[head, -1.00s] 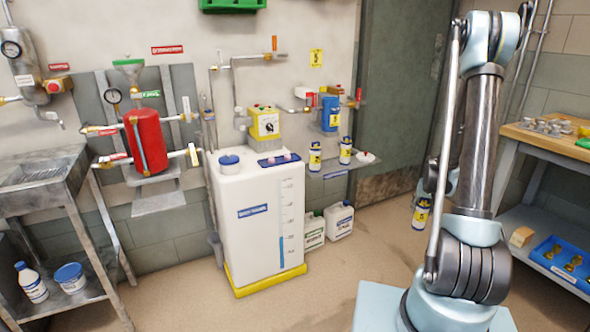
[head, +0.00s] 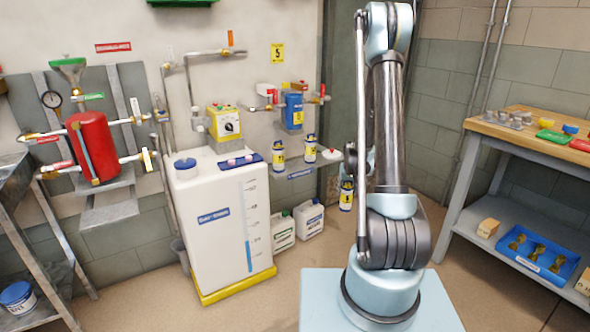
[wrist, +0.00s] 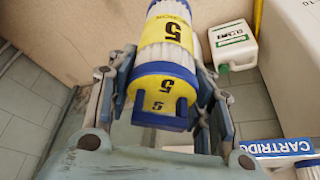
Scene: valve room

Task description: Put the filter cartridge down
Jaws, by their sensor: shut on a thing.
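A white filter cartridge (wrist: 165,35) with blue end caps and a yellow band marked 5 is between the fingers of my gripper (wrist: 164,78) in the wrist view. The gripper is shut on it. The held cartridge (head: 346,196) also shows in the head view, upright, left of my arm and right of the small wall shelf. Most of the gripper is hidden behind my arm there. Two similar cartridges stand on the shelf, a left one (head: 278,160) and a right one (head: 310,149). The blue shelf label (wrist: 285,147) shows at lower right in the wrist view.
A white tank (head: 215,225) on a yellow base stands left of the shelf. White jugs (head: 309,216) stand on the floor below the shelf. A blue filter housing (head: 293,110) with pipes is above it. A wooden workbench (head: 530,135) is at right.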

